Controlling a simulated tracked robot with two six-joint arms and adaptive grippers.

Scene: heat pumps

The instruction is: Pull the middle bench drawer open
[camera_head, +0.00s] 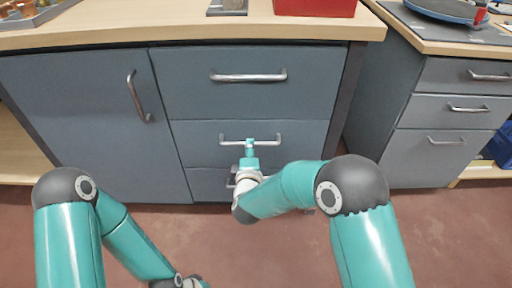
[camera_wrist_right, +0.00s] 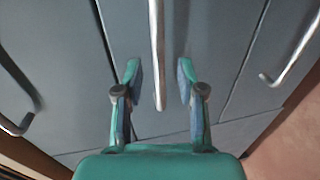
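The middle bench drawer (camera_head: 205,150) is a blue-grey front below a taller top drawer, and it looks shut. Its silver bar handle (camera_head: 228,141) runs level across it and also shows in the right wrist view (camera_wrist_right: 156,45). My right gripper (camera_head: 250,148) is at the middle of this handle. In the right wrist view, the fingers of the right gripper (camera_wrist_right: 158,75) are apart, with the bar between them and a gap on each side. My left gripper (camera_head: 194,282) is only partly in view at the bottom edge, and its fingers cannot be made out.
The top drawer (camera_head: 195,100) has its own handle (camera_head: 248,77). A bottom drawer (camera_head: 200,182) is partly hidden by my right arm. A cupboard door (camera_head: 85,120) is at left. A second drawer unit (camera_head: 425,140) stands at right. The reddish floor in front is clear.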

